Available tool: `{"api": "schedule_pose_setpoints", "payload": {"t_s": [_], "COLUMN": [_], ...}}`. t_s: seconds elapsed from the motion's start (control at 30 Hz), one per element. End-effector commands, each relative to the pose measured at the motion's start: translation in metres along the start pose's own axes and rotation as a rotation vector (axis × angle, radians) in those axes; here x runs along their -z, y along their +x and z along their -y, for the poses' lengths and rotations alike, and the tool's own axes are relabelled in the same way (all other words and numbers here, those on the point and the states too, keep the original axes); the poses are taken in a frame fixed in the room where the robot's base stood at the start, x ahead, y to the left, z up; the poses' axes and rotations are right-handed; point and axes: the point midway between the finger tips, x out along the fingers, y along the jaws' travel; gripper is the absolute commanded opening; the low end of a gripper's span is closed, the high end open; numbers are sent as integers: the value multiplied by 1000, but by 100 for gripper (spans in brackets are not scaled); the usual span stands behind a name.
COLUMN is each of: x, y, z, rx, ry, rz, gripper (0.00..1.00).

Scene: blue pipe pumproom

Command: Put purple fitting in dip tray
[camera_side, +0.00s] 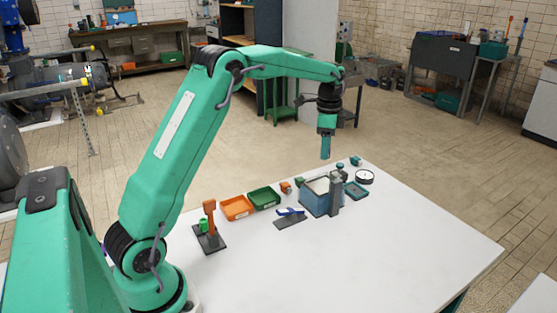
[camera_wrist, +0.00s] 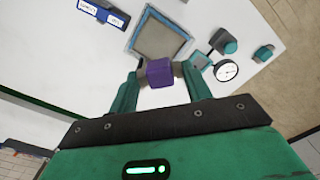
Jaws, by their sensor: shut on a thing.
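A purple fitting (camera_wrist: 160,73) shows in the wrist view as a small block between the two fingertips of my gripper (camera_wrist: 161,75). My gripper is shut on it and holds it above the white table. In the side view my gripper (camera_side: 326,147) points down, high over the back part of the table; the fitting cannot be made out there. A blue-rimmed square basin (camera_wrist: 133,38) with a grey inside lies ahead of the fitting in the wrist view; in the side view it is a blue box (camera_side: 316,203). A small teal tray (camera_side: 355,190) stands right of it. Which one is the dip tray is not marked.
An orange tray (camera_side: 236,208) and a green tray (camera_side: 264,197) lie left of the box. A grey post (camera_side: 335,195) stands at the box's front. A round gauge (camera_side: 364,177) lies behind the teal tray. The table's front right is clear.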

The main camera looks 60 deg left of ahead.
Motion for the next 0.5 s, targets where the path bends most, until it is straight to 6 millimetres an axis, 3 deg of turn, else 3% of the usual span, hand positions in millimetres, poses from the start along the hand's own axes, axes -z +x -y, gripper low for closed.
{"api": "schedule_pose_setpoints", "payload": {"t_s": [0.27, 0.5], "x": [0, 0], "y": [1, 25], "z": [-3, -3], "rx": [-1, -2], "ry": [19, 17], "rz": [0, 1], "gripper": [23, 23]}}
